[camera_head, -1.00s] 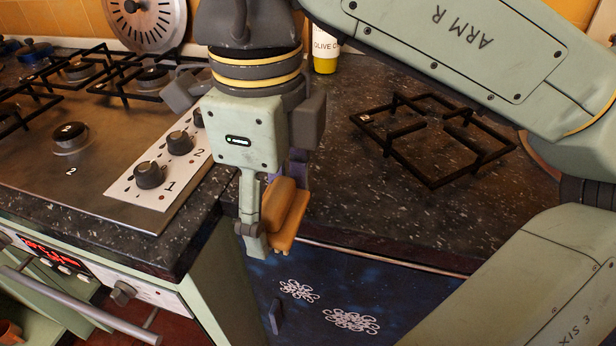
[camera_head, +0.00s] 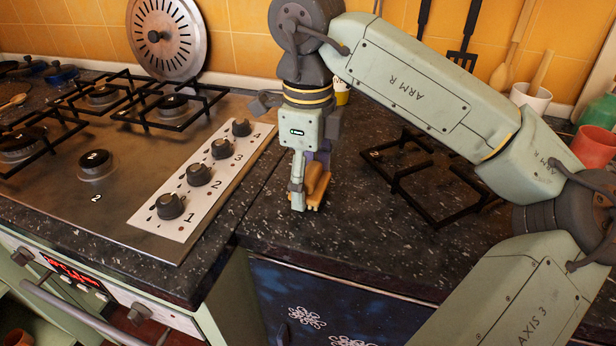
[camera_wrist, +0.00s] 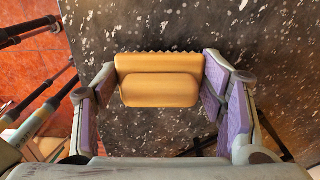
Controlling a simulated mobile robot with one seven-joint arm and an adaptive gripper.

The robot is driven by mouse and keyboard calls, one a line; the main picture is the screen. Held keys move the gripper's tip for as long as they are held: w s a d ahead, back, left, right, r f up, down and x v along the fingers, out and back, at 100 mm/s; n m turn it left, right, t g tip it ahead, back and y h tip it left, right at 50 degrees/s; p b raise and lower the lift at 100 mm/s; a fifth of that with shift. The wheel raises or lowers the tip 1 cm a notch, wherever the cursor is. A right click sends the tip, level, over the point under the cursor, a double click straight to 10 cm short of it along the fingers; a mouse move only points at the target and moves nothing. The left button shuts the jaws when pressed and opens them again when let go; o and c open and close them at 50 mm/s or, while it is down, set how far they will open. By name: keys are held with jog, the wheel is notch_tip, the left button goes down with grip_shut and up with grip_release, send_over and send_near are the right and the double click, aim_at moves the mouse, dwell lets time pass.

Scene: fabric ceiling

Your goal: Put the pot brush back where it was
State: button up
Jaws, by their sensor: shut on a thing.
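The pot brush (camera_head: 321,183) is an orange-yellow wooden block with a ridge along it. My gripper (camera_head: 311,194) is shut on it and holds it over the dark speckled worktop (camera_head: 345,238), right of the hob's knob panel. In the wrist view the pot brush (camera_wrist: 160,88) sits crosswise between the purple-padded fingers of my gripper (camera_wrist: 160,72). A toothed edge shows along its upper side. I cannot tell whether the brush touches the worktop.
A loose black pan grate (camera_head: 430,172) lies on the worktop to the right. The steel hob (camera_head: 125,215) with its knobs is on the left. A red cup (camera_head: 592,147) and a white utensil pot (camera_head: 530,98) stand at right. The worktop's front strip is clear.

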aim_at(308, 171)
jog(key=shift+f, duration=0.6)
jog(key=shift+f, duration=0.25)
jog(key=o, duration=1.1)
jog(key=shift+r, duration=0.1)
jog(key=shift+r, duration=0.1)
notch_tip(308, 171, up, 12)
jog(key=shift+r, duration=0.1)
